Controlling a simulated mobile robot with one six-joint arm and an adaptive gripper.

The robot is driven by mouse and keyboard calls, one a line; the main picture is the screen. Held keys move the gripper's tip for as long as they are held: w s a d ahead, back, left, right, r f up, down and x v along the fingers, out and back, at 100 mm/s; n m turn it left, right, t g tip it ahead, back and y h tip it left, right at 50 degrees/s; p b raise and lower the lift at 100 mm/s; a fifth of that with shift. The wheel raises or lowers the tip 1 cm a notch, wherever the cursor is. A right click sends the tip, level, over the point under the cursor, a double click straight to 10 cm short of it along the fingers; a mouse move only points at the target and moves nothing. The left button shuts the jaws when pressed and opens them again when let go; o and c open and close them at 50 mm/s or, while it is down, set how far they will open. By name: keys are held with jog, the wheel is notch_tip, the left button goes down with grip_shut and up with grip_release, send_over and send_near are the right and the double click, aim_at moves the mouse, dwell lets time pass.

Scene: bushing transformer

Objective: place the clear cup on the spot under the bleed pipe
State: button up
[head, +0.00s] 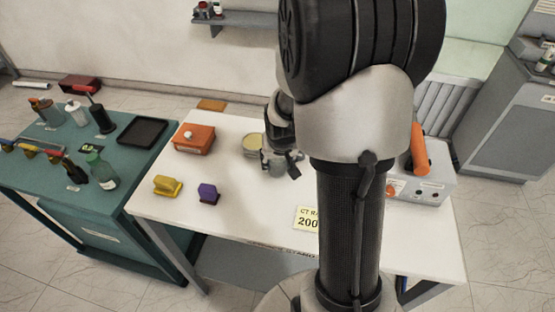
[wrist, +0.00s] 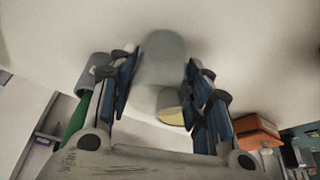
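The clear cup (wrist: 161,62) shows as a translucent grey cylinder between the two fingers of my gripper (wrist: 162,78) in the wrist view. The blue pads lie close against both its sides, so my gripper looks shut on it. In the head view my gripper (head: 285,160) is low over the middle of the white table, and the cup is hard to make out there. A round tin with a pale yellow top (head: 253,144) stands just left of the gripper; it also shows behind the cup in the wrist view (wrist: 172,115). I cannot make out the bleed pipe or its spot.
On the white table (head: 250,212) are an orange box (head: 194,139), a yellow block (head: 167,186), a purple block (head: 208,194), a label (head: 307,218) and a grey instrument box (head: 425,187). A green table (head: 97,205) with bottles and a black tray (head: 142,131) stands left.

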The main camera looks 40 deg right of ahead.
jog(key=o, duration=0.3)
